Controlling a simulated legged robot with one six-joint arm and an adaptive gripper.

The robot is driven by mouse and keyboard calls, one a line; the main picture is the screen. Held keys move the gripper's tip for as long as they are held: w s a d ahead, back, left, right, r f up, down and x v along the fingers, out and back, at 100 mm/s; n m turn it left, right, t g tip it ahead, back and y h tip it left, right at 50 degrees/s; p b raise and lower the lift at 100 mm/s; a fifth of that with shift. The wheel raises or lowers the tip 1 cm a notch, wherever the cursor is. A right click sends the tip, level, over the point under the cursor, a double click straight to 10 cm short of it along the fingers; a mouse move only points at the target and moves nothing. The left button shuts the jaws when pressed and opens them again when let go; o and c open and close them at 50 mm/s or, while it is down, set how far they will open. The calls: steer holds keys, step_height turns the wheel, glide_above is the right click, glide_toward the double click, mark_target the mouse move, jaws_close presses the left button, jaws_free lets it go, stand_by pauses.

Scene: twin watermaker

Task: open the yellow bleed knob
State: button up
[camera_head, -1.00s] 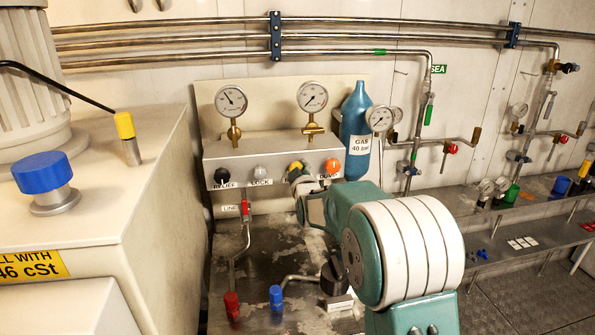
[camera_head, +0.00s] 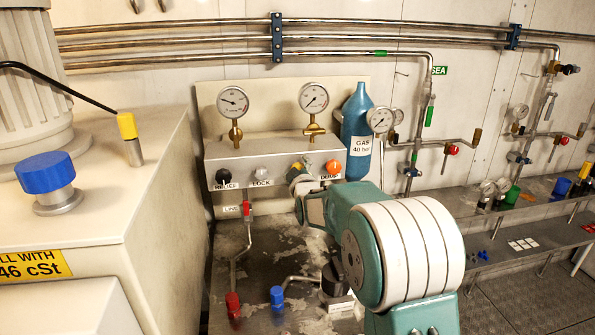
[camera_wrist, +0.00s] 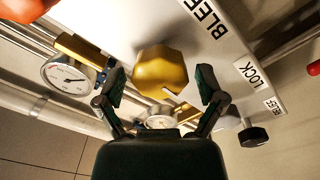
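The yellow bleed knob (camera_wrist: 161,72) fills the upper middle of the wrist view, beside the panel's BLEED label. My gripper (camera_wrist: 161,82) is open, with one dark finger on each side of the knob. A gap shows between each finger and the knob in that view, so neither visibly touches it. In the head view my gripper (camera_head: 297,180) is at the panel front, between the white lock knob (camera_head: 261,174) and the orange knob (camera_head: 333,166). There it hides most of the yellow knob and its label.
The black relief knob (camera_head: 223,176) is at the panel's left end. Two gauges (camera_head: 233,102) stand on top of the panel. A blue gas bottle (camera_head: 356,130) is close on the right. A red valve handle (camera_head: 246,208) sits below the panel.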

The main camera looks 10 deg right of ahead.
steer(key=shift+f, duration=0.25)
steer(key=shift+d, duration=0.1)
steer(key=shift+s, duration=0.35)
steer(key=s, duration=1.1)
steer(key=shift+s+a, duration=0.1)
steer(key=shift+a, duration=0.1)
